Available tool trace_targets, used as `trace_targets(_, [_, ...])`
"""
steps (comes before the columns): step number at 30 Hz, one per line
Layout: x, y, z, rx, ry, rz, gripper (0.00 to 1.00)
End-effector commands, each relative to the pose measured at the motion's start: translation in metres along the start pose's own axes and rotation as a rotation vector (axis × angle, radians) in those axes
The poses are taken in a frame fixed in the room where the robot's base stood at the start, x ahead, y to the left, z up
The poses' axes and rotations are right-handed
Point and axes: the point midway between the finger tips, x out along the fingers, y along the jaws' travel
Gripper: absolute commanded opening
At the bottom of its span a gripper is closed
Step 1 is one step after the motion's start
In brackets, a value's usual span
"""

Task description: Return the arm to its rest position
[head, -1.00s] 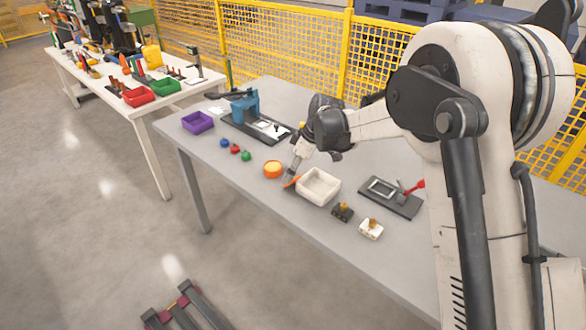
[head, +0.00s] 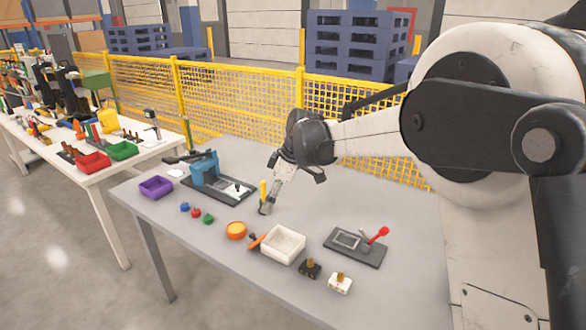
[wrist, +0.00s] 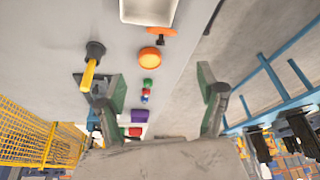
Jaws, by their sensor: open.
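My gripper (head: 293,188) is open and empty, above the grey table (head: 215,255), on the far side of the white bin (head: 283,244). In the wrist view, its two fingers (wrist: 160,88) are spread wide with nothing between them. A yellow-handled tool with a dark round end (wrist: 90,75) shows beside the left finger; whether they touch I cannot tell. In the head view, its yellow handle (head: 263,190) stands up close to a finger. An orange-handled tool (head: 256,241) lies against the left side of the white bin.
A dark plate with a red-handled part (head: 355,247) lies right. Yellow mesh fencing (head: 240,90) runs behind the table.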

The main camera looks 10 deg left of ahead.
Motion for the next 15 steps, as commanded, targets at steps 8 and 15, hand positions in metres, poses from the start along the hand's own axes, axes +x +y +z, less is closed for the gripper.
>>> trace_targets(8, [-0.074,-0.025,0.048,0.209,-0.012,0.103,0.7])
trace_targets(15, [-0.132,-0.059,0.096,0.408,-0.012,0.205,0.7])
